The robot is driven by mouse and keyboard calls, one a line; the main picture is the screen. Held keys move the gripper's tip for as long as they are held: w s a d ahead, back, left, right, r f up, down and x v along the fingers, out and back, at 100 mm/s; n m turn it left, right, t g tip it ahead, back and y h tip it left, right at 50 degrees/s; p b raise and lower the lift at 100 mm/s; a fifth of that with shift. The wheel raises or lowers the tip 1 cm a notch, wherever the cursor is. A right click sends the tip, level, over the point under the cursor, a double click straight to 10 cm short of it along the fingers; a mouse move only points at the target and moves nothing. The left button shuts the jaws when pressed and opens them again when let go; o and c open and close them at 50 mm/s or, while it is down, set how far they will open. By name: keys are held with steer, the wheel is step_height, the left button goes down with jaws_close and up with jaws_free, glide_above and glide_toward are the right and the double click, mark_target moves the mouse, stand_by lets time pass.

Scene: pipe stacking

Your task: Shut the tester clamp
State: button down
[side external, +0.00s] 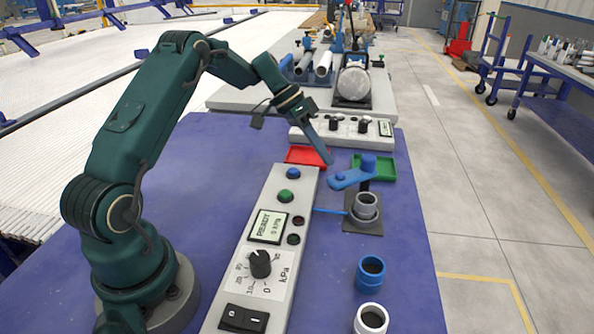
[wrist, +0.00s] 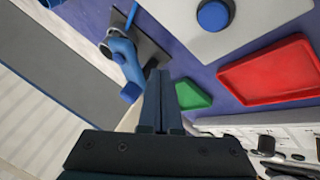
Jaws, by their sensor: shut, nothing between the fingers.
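The tester clamp's blue arm (side external: 346,179) reaches left from its post (side external: 368,166), to the side of the grey fitting (side external: 366,204) on the tester's dark base (side external: 361,224), not over it. The blue clamp also shows in the wrist view (wrist: 123,57), left of the fingers. My gripper (side external: 329,160) is shut and empty, its tip just above and left of the clamp arm's free end. The shut fingers (wrist: 160,88) point forward in the wrist view. I cannot tell whether they touch the clamp.
A red tray (side external: 307,155) and a green tray (side external: 387,168) lie behind the tester. A blue pipe piece (side external: 370,273) and a white one (side external: 371,319) stand in front. A blue hose (side external: 330,211) runs from the panel.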

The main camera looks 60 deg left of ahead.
mark_target(340, 176)
steer(key=shift+s+d, duration=0.2)
steer(key=shift+d, duration=1.15)
steer(key=shift+s+d+n, duration=0.2)
steer(key=shift+d+n, duration=0.05)
steer(key=shift+n, duration=0.25)
steer(key=shift+s+d+n+t+y, duration=0.45)
steer(key=shift+d+n+t+y, duration=0.2)
steer(key=shift+n, duration=0.35)
steer(key=shift+s+d, duration=0.25)
steer(key=shift+d, duration=2.2)
steer(key=shift+w+d, duration=0.1)
